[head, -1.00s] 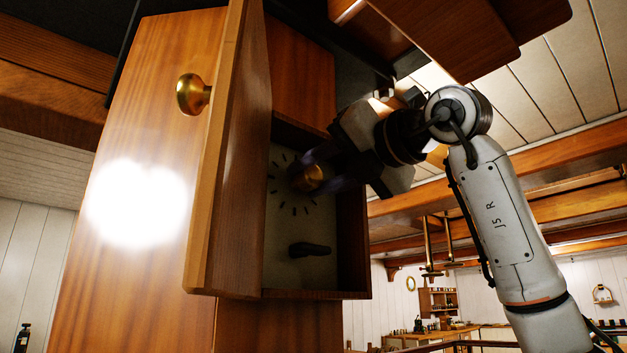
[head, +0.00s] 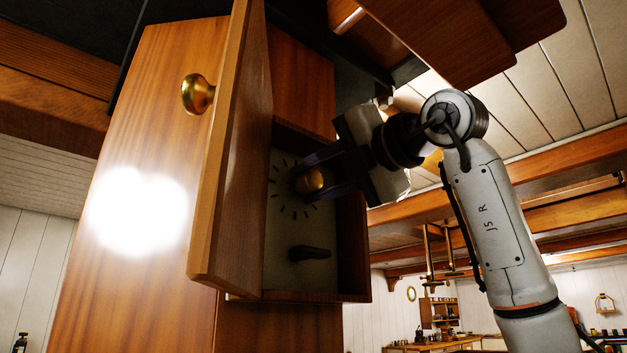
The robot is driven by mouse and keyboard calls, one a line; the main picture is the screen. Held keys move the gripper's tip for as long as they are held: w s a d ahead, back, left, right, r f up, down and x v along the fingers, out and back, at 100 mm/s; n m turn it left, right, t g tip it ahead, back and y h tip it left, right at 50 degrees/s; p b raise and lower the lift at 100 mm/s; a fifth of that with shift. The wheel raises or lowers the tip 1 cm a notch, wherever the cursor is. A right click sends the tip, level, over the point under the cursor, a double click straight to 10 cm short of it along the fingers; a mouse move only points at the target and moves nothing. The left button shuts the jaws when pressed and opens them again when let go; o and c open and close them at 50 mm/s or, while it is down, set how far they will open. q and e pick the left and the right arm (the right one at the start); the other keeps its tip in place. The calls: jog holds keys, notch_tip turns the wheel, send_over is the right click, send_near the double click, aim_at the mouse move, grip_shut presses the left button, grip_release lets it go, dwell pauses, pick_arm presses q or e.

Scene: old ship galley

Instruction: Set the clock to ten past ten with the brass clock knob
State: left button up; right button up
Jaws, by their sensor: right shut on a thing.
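The clock face (head: 279,222) is a pale panel with dark tick marks, set inside a wooden case. The brass clock knob (head: 313,181) sits at the middle of the ring of ticks. My right gripper (head: 311,180) is shut on the knob, one finger on each side. The gripper and its fingers cover the upper right of the dial. I cannot make out the clock hands. A dark handle-like piece (head: 310,254) sits on the panel below the dial. My left gripper is not in view.
The wooden case door (head: 232,160) stands open at the left, close to the dial, with a brass door knob (head: 197,94) on its outer face. The case's right wall (head: 352,245) is close below my gripper. A wooden overhang (head: 470,30) is above my right arm.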

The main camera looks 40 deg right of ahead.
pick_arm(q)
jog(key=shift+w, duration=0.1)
pick_arm(e)
jog(key=o, duration=1)
jog(key=shift+o, duration=0.2)
pick_arm(q)
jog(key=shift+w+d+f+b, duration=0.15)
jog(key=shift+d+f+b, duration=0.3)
jog(key=shift+b, duration=0.55)
pick_arm(e)
jog(key=s+d, duration=0.1)
jog(key=s, duration=0.9)
jog(key=shift+s, duration=0.2)
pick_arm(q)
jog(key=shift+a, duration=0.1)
pick_arm(e)
jog(key=shift+f, duration=0.1)
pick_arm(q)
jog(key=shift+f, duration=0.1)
